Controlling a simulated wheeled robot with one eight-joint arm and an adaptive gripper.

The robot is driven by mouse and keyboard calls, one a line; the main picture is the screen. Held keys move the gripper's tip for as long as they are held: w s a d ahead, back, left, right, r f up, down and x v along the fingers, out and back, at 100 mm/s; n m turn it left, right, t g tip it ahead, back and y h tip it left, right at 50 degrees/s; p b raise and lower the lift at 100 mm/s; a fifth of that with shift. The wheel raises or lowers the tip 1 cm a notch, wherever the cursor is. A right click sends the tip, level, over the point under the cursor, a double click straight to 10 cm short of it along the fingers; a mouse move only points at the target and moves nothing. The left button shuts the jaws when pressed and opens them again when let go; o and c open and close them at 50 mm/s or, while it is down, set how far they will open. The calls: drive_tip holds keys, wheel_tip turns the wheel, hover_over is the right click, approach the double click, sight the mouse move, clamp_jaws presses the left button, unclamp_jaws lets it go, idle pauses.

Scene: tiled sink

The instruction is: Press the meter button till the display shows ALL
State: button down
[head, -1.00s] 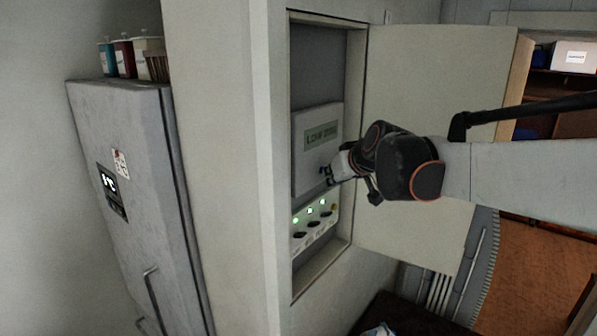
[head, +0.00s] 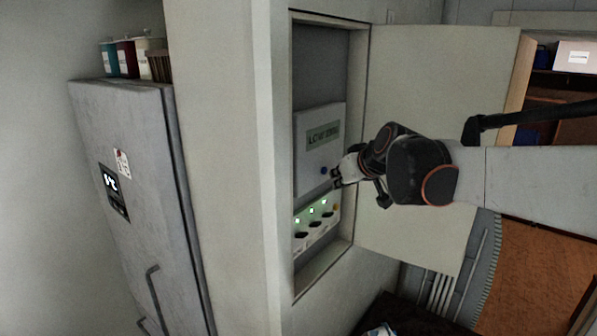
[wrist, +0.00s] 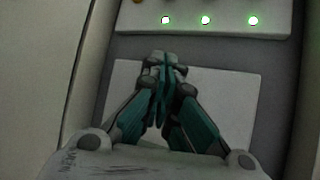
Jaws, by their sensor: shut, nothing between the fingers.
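The meter (head: 311,157) is a pale box on the back of an open wall cabinet. Its display (head: 322,136) shows text that seems to begin with "LOW"; the rest is too small to read. A round blue button (head: 323,171) sits low on the meter's face and is visible. My gripper (head: 336,178) is shut and empty, just right of the button and apart from it. In the wrist view the closed fingers (wrist: 162,62) lie in front of the meter's pale face (wrist: 212,82); the button is hidden there.
Below the meter is a panel (head: 301,247) with three green lights and dark knobs. The cabinet door (head: 420,90) stands open to the right, behind my arm. A grey fridge (head: 130,190) stands left of the cabinet wall.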

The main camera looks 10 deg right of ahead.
drive_tip(key=shift+s+d, duration=1.75)
drive_tip(key=shift+d, duration=0.05)
